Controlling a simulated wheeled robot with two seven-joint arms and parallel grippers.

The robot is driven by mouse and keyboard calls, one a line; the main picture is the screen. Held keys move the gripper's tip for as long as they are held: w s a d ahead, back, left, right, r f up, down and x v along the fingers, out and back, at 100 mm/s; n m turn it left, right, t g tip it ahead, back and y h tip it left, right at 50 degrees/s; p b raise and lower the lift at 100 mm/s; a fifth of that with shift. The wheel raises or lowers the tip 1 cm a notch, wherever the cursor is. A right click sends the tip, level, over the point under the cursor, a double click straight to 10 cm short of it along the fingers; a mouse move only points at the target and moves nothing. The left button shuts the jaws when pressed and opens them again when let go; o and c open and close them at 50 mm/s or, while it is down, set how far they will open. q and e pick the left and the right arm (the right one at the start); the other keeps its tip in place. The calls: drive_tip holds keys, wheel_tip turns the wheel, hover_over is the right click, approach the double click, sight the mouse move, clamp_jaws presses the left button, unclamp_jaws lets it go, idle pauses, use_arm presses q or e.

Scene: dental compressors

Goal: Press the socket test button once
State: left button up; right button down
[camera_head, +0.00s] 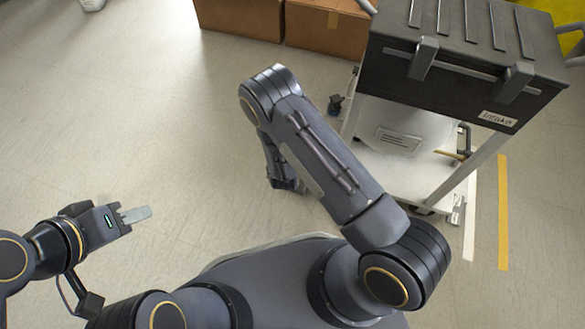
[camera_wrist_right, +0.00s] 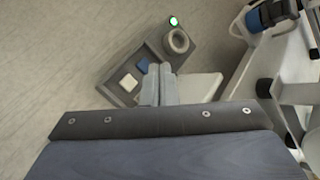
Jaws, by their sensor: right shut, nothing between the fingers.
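In the right wrist view a dark grey panel (camera_wrist_right: 188,62) carries a white square button (camera_wrist_right: 128,83), a blue square button (camera_wrist_right: 142,65), a round grey ring-shaped socket (camera_wrist_right: 177,41) and a lit green lamp (camera_wrist_right: 173,21). I cannot read any label that marks the test button. My right gripper (camera_wrist_right: 158,72) is shut and empty. Its fingertips appear over the panel's near edge, close to the blue button; contact cannot be told. In the head view my right arm hides most of this gripper. My left gripper (camera_head: 136,214) is over bare floor at left, its finger gap unclear.
A wheeled frame (camera_head: 468,178) with a black lidded case (camera_head: 455,62) stands at the right. Cardboard boxes (camera_head: 328,28) are at the back. Yellow and white floor stripes run at far right.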

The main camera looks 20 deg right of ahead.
wheel_tip(320, 180, down, 6)
drive_tip(key=b, duration=0.4)
drive_tip(key=shift+f, duration=0.15)
drive_tip(key=shift+f+b, duration=0.65)
drive_tip(key=shift+f, duration=0.6)
drive_tip(key=shift+f, duration=0.15)
idle(0.8)
drive_tip(key=shift+f, duration=0.25)
drive_tip(key=shift+f, duration=0.45)
idle(0.7)
drive_tip(key=shift+r, duration=0.1)
drive_tip(key=shift+r+p, duration=0.6)
drive_tip(key=shift+r, duration=0.15)
